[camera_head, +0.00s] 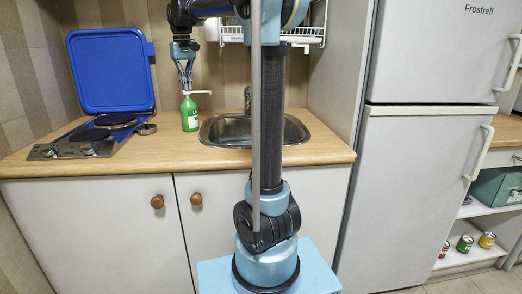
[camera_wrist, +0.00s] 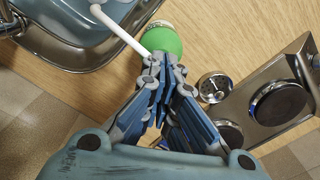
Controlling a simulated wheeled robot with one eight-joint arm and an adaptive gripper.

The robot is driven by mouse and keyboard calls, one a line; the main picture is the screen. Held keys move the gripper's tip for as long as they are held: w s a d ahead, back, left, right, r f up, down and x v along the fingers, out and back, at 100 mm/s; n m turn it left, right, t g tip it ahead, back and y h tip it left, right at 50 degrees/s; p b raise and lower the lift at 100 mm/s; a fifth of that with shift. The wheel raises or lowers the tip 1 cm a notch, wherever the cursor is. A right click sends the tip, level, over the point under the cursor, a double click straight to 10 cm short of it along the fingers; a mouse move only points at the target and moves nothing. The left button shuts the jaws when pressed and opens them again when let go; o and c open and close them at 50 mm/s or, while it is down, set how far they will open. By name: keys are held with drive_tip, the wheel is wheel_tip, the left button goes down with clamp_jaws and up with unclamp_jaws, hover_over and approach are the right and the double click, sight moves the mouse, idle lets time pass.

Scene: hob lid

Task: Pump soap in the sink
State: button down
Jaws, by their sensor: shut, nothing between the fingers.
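A green soap bottle (camera_head: 189,115) with a white pump stands upright on the wooden counter, just left of the sink. Its white spout (camera_head: 202,92) points right, toward the metal sink (camera_head: 225,131). My gripper (camera_head: 187,91) is shut and empty, pointing down right above the pump head. In the wrist view the gripper (camera_wrist: 165,62) covers the pump's top, and the green bottle (camera_wrist: 165,40) shows beyond the fingertips. The white spout (camera_wrist: 120,32) reaches over the sink edge (camera_wrist: 95,55). Whether the fingertips touch the pump head I cannot tell.
A hob (camera_head: 75,147) with its blue lid (camera_head: 110,70) raised is on the left of the counter (camera_head: 160,152). A small round metal item (camera_wrist: 213,87) lies between bottle and hob. A white dish rack (camera_head: 300,37) hangs above the sink. A fridge (camera_head: 420,190) stands right.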

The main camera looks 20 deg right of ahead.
drive_tip(key=shift+f, duration=0.2)
drive_tip(key=shift+r, duration=1.6)
drive_tip(key=shift+f, duration=0.3)
drive_tip(key=shift+f, duration=0.35)
